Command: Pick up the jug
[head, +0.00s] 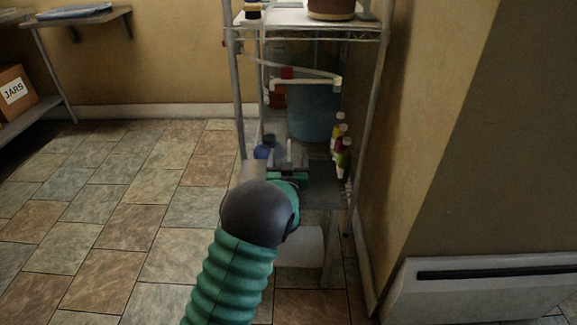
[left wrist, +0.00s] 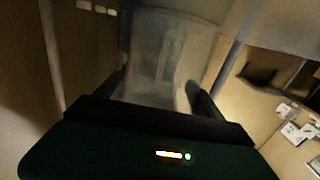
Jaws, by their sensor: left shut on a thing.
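In the left wrist view, a pale, translucent container that looks like the jug (left wrist: 158,55) fills the space between the fingers of my left gripper (left wrist: 156,95). The gripper is shut on it, one finger at each side. In the head view my left gripper (head: 283,158) is at the lower part of the wire shelf rack, in front of a blue bucket (head: 313,108). There I cannot clearly make out the jug against the gripper and rack. My right gripper is not in view.
The metal rack (head: 308,34) has posts close around my left gripper. Small bottles (head: 343,158) stand just to its right, and a small blue item (head: 264,151) is at its left. A wall and white heater (head: 480,290) are at the right. The tiled floor at left is clear.

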